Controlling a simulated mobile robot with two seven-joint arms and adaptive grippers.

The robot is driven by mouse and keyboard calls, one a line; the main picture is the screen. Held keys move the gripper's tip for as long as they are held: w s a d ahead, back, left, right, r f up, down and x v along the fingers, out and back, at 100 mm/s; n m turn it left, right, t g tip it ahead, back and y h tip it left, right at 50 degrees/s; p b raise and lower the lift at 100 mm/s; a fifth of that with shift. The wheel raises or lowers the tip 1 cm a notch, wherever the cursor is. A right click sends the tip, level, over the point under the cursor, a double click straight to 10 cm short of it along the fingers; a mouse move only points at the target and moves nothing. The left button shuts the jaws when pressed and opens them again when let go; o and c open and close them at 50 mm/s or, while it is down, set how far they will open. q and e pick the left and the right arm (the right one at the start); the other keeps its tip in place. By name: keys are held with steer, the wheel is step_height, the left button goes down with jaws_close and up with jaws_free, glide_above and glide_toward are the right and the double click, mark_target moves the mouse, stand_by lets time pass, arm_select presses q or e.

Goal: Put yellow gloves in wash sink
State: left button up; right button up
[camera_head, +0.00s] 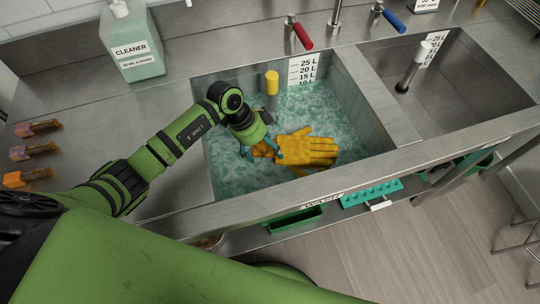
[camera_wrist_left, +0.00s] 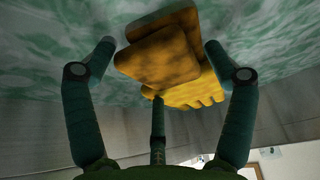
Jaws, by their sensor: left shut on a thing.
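The yellow gloves (camera_head: 312,148) are in the left basin, the wash sink (camera_head: 352,93), which holds foamy green water. They lie at or just over the water, fingers toward the right. My left gripper (camera_head: 263,152) reaches down into this sink and is shut on the cuff end of the gloves. In the left wrist view, the gloves (camera_wrist_left: 165,58) sit between the fingers of my left gripper (camera_wrist_left: 160,72), with the water behind them. Whether the gloves touch the water is hard to tell. My right gripper is not in view.
A second basin (camera_head: 455,95) on the right looks empty, with a drain pipe standing in it. Red (camera_head: 302,35) and blue (camera_head: 393,20) tap handles are at the back. A cleaner bottle (camera_head: 131,45) stands back left. A green tray (camera_head: 295,219) sits on the shelf below.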

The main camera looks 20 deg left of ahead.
arm_select(q)
steer(key=shift+f, duration=2.2)
steer(key=o, duration=1.5)
steer(key=shift+r, duration=0.1)
steer(key=b+v, duration=0.1)
steer(key=v, duration=1.1)
